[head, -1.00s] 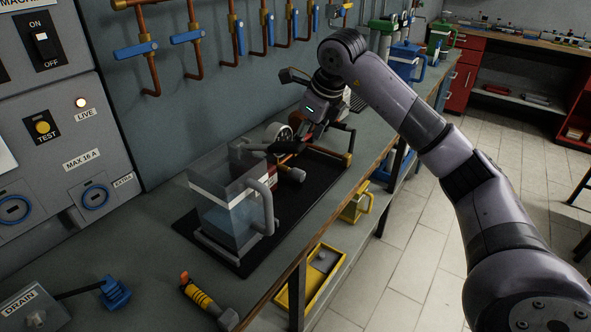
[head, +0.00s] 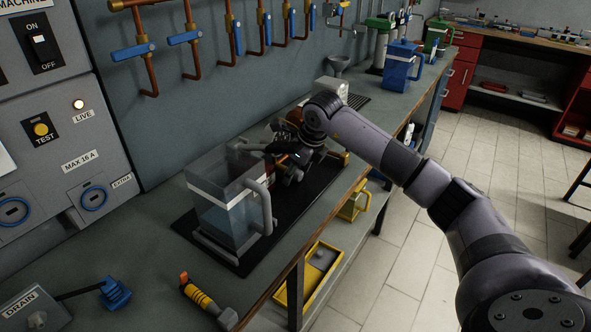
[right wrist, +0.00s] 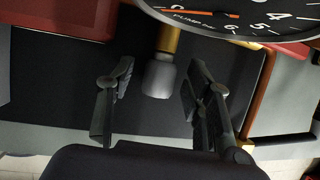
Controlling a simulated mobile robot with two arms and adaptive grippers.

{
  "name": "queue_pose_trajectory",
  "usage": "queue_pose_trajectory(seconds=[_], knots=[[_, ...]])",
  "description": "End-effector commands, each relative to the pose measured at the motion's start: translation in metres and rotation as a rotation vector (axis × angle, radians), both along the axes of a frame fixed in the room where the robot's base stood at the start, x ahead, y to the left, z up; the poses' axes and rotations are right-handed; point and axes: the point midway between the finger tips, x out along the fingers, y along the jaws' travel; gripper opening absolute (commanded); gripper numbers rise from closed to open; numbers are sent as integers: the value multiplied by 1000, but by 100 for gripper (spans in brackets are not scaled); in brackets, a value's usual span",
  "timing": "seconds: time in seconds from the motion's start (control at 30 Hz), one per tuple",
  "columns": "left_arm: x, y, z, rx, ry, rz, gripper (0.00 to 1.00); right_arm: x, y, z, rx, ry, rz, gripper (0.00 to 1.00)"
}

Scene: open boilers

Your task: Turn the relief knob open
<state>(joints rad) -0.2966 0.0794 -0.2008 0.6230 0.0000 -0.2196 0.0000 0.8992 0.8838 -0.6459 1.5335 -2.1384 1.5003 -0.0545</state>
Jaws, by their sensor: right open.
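The relief knob appears to be the grey knob (right wrist: 158,78) on a brass stem (right wrist: 168,38) in the right wrist view. My right gripper (right wrist: 157,102) is open, with one finger on each side of the knob and visible gaps between them. In the head view my right gripper (head: 290,172) is low at the machine beside the clear water jug, and it hides the knob there. A round gauge (right wrist: 245,14) marked PUMP is close above the right finger in the wrist view. My left gripper is not in view.
The clear jug (head: 222,198) with a grey handle stands on the black mat (head: 240,262), left of my gripper. A yellow-handled tool (head: 205,300) lies near the bench front. Copper pipes with blue valves (head: 185,38) line the wall. The bench beyond the machine has blue and green jugs.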

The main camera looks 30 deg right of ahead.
Motion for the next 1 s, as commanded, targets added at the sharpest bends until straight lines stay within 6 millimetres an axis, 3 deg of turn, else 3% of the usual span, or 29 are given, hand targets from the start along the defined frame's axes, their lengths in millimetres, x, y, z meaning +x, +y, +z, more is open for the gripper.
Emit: queue_pose_trajectory(seconds=[0.73, 1.0], knots=[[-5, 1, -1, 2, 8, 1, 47, 0, 0, 1, 0, 0, 0, 0], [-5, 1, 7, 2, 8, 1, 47, 1, -3, 3, 99, 44, -4, 0]])
